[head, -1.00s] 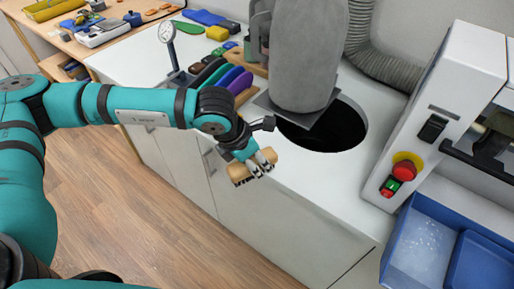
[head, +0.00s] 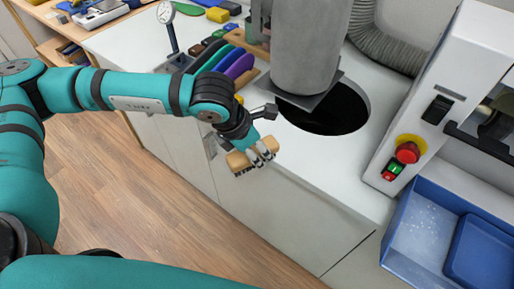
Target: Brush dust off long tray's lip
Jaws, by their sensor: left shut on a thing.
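My left gripper (head: 262,153) is shut on a wooden brush (head: 240,161) with dark bristles on its underside. It holds the brush in front of the white counter's front edge. A blue tray (head: 394,262) with raised walls is at the lower right, apart from the brush. Pale specks like dust (head: 424,229) show on its floor, and a smaller blue tray (head: 482,252) lies in it. The tray's right end is cut off by the picture. My right gripper is out of view.
A white machine (head: 440,90) with a red stop button (head: 407,152) stands behind the tray. A grey duct (head: 305,45) hangs over a dark round hole (head: 330,112) in the counter. Coloured insole shapes (head: 232,64) and a dial gauge (head: 165,13) stand further left.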

